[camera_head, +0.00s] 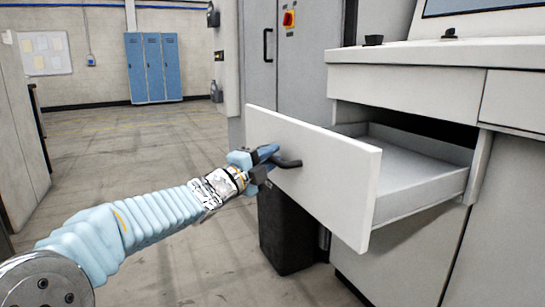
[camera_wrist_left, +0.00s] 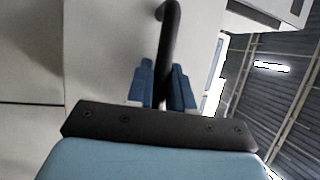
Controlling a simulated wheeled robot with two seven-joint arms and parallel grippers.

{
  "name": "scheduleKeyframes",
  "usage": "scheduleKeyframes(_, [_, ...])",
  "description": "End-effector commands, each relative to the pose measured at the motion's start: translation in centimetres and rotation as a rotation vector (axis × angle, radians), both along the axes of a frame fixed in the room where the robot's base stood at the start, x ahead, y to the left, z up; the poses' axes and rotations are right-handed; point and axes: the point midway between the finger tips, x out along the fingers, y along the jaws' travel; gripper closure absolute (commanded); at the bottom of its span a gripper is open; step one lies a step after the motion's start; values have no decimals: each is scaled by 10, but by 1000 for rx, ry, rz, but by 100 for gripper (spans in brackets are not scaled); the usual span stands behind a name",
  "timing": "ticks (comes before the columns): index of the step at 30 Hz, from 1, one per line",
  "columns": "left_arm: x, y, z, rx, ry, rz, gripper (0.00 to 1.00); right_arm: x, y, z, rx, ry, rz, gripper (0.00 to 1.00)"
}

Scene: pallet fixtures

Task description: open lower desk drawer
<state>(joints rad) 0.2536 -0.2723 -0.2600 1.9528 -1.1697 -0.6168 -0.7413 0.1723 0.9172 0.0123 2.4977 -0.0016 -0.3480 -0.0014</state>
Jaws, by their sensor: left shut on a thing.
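The lower desk drawer (camera_head: 330,180) is pulled well out of the white desk (camera_head: 405,85), and its empty inside shows. Its dark bar handle (camera_head: 289,163) is on the front panel. My left gripper (camera_head: 266,158) is at the handle, shut on it. In the left wrist view the handle (camera_wrist_left: 169,40) runs down between the two blue fingers of my left gripper (camera_wrist_left: 162,88). My right gripper is in neither view.
A closed upper drawer (camera_head: 405,92) sits above the open one. A black bin (camera_head: 285,232) stands on the floor below the drawer front. Blue lockers (camera_head: 153,68) stand at the far wall. The floor to the left is open.

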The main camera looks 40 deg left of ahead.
Motion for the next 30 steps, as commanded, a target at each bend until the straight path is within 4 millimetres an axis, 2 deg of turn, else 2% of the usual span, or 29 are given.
scheduleKeyframes(3, [0,0,-1,0,3,0,100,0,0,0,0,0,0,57])
scheduleKeyframes(4, [0,0,-1,0,3,0,74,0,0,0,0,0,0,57])
scheduleKeyframes(7, [0,0,-1,0,2,0,59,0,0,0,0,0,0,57])
scheduleKeyframes(15, [0,0,0,0,1,0,58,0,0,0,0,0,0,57])
scheduleKeyframes(19, [-9,0,-1,1,0,2,58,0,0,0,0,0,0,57])
scheduleKeyframes(23, [-33,0,-5,1,-2,2,58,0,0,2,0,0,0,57])
scheduleKeyframes(30, [-92,0,-14,-1,-2,3,58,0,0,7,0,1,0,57])
